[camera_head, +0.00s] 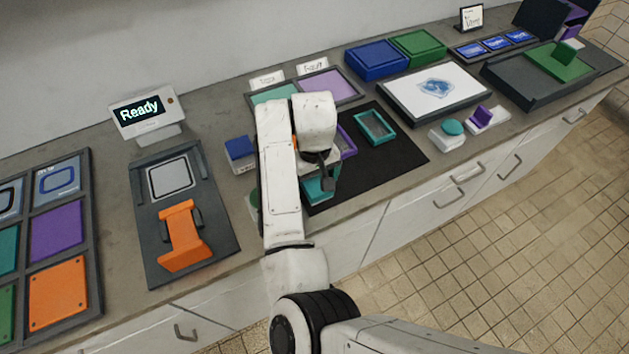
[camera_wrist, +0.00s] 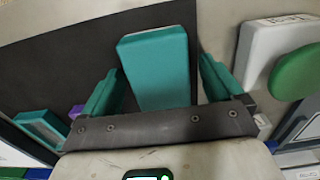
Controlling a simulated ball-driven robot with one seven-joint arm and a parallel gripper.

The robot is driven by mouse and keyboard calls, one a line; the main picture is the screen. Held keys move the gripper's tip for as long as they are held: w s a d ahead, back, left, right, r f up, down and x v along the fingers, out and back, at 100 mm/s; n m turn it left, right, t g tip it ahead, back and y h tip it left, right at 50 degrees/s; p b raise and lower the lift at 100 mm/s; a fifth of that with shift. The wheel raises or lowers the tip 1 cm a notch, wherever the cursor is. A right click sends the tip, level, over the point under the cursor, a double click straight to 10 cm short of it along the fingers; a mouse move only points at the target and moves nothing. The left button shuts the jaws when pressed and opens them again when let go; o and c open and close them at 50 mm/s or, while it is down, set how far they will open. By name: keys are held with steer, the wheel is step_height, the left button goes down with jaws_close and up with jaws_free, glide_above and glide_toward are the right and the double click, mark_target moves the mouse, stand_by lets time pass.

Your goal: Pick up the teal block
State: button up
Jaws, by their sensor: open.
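The teal block (camera_head: 318,190) lies at the front left of the black mat (camera_head: 395,150), partly hidden by my gripper and arm in the head view. In the wrist view the teal block (camera_wrist: 155,62) is a smooth, long piece lying lengthwise between my two fingers. My gripper (camera_wrist: 158,72) is open, with one teal-toned finger on each side of the block and a visible gap to each. In the head view my gripper (camera_head: 325,178) is over the block, pointing down. I cannot tell how far the fingertips reach down beside it.
A teal frame (camera_head: 376,127) and a purple frame (camera_head: 347,141) lie on the mat behind the block. A white holder with a green oval top (camera_wrist: 298,72) is close right in the wrist view. A blue-topped block (camera_head: 240,148) stands left of my arm. The mat's right part is bare.

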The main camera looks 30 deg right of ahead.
steer(key=shift+c, duration=0.2)
steer(key=c, duration=1.1)
steer(key=shift+o, duration=0.2)
steer(key=shift+r, duration=0.15)
steer(key=shift+r, duration=0.6)
steer(key=s+r, duration=0.1)
steer(key=r, duration=0.1)
steer(key=s+r, duration=0.1)
steer(key=r, duration=0.2)
steer(key=s+r, duration=0.2)
steer(key=shift+d+r+p, duration=0.3)
steer(key=shift+d+p, duration=0.1)
steer(key=s+d+r+p, duration=0.1)
steer(key=s+r, duration=0.3)
steer(key=s, duration=0.5)
steer(key=shift+s+d+p, duration=0.3)
steer(key=shift+d+p, duration=0.05)
steer(key=shift+d, duration=0.35)
steer(key=o, duration=0.6)
steer(key=shift+c, duration=0.2)
steer(key=c, duration=0.4)
